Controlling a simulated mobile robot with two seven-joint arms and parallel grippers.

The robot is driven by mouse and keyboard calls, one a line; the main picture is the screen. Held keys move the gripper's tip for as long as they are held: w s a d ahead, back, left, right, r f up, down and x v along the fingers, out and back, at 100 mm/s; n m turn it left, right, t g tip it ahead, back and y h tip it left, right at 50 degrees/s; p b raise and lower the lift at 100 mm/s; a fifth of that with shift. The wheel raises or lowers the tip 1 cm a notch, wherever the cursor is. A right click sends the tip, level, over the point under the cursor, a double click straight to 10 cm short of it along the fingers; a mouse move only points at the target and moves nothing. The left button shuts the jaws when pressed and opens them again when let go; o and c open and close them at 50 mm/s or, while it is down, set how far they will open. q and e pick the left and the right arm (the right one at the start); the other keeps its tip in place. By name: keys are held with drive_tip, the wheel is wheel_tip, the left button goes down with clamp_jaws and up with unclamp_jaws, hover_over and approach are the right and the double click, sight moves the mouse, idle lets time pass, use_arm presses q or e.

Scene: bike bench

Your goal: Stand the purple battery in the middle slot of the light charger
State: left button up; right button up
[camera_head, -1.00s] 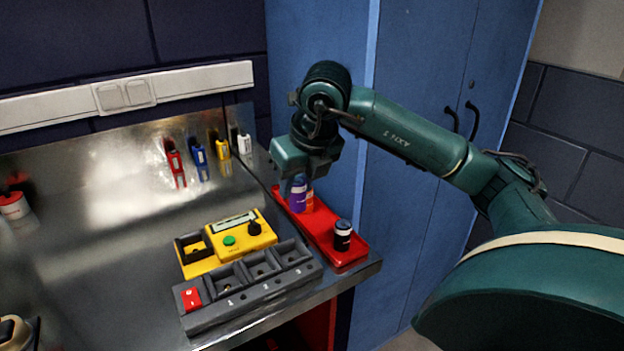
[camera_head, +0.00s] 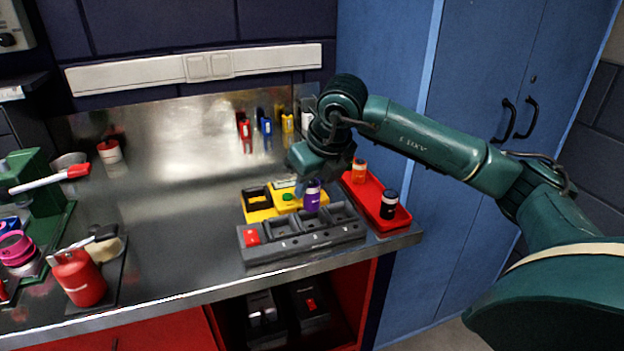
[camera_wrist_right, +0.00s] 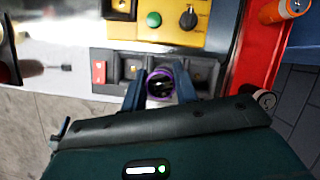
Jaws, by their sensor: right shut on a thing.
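The purple battery (camera_head: 312,197) has a dark top and is held upright in my right gripper (camera_head: 310,184), which is shut on it. In the right wrist view the battery's purple rim (camera_wrist_right: 161,83) shows between the two fingers (camera_wrist_right: 160,92). The light charger (camera_head: 300,244) is a dark grey block with a row of slots and a red switch at its left end. The battery is over the charger's slot row, around the middle slot. I cannot tell whether its lower end is inside the slot. My left gripper is not in view.
A yellow tester (camera_head: 259,206) stands directly behind the charger. A red tray (camera_head: 372,205) at the right holds an orange battery (camera_head: 359,171) and a black battery (camera_head: 389,204). A red can (camera_head: 78,280) and tools stand at the left. The bench between is clear.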

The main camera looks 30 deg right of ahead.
sight(311, 204)
wheel_tip(311, 204, down, 3)
drive_tip(key=shift+f+b, duration=0.1)
drive_tip(key=shift+b, duration=0.75)
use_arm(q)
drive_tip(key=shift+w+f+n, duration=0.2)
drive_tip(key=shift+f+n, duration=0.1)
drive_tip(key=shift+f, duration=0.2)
use_arm(e)
drive_tip(key=shift+f, duration=0.3)
use_arm(q)
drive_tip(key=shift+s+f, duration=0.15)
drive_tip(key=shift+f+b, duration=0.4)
drive_tip(key=shift+b, duration=0.05)
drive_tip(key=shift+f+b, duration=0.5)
drive_tip(key=shift+b, duration=0.05)
use_arm(e)
drive_tip(key=shift+f, duration=0.6)
drive_tip(key=o, duration=0.8)
